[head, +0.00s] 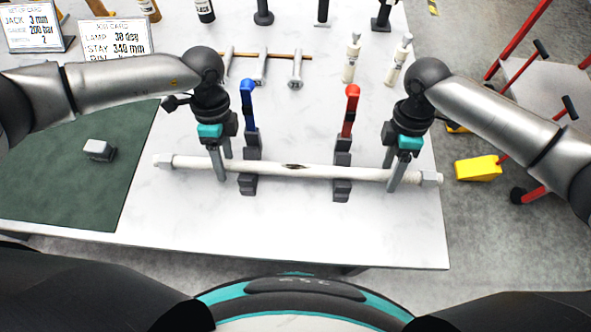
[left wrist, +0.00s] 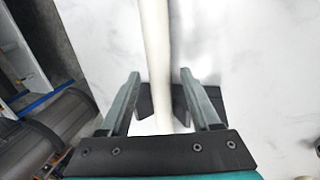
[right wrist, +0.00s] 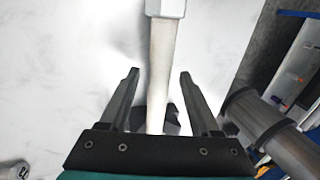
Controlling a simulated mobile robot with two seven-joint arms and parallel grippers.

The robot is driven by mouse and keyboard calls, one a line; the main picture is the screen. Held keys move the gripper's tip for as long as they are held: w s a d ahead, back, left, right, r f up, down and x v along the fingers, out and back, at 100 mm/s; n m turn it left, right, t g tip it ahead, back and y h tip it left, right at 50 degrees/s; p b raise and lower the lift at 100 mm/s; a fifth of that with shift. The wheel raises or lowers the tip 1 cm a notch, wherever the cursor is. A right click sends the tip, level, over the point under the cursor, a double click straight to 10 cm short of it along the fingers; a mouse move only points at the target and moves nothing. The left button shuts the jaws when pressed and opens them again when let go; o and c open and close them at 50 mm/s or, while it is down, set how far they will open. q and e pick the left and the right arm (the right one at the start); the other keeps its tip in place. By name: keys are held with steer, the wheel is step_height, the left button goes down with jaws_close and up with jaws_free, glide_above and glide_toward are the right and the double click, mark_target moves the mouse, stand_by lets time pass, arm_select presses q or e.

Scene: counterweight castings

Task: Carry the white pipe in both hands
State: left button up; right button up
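The white pipe (head: 320,169) lies level across two dark clamp blocks, with a hex fitting on each end and a dark mark near its middle. My left gripper (head: 222,168) is over the pipe's left part, outside the blue-lever clamp (head: 249,140). Its fingers stand on either side of the pipe (left wrist: 154,50) with gaps in the left wrist view. My right gripper (head: 397,172) straddles the right part, outside the red-lever clamp (head: 343,155). The right wrist view also shows gaps between its open fingers and the pipe (right wrist: 162,60). Both levers point up and away from me.
A green mat (head: 60,185) with a small grey block (head: 98,149) lies at left. Two cards (head: 115,40), hammer-like tools (head: 262,68) and white bottles (head: 352,60) stand farther back. A red trolley (head: 530,85) and yellow wedge (head: 478,168) are right of the table. The front tabletop is clear.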

arm_select(q)
steer(key=v, duration=1.2)
arm_select(e)
steer(key=v, duration=1.2)
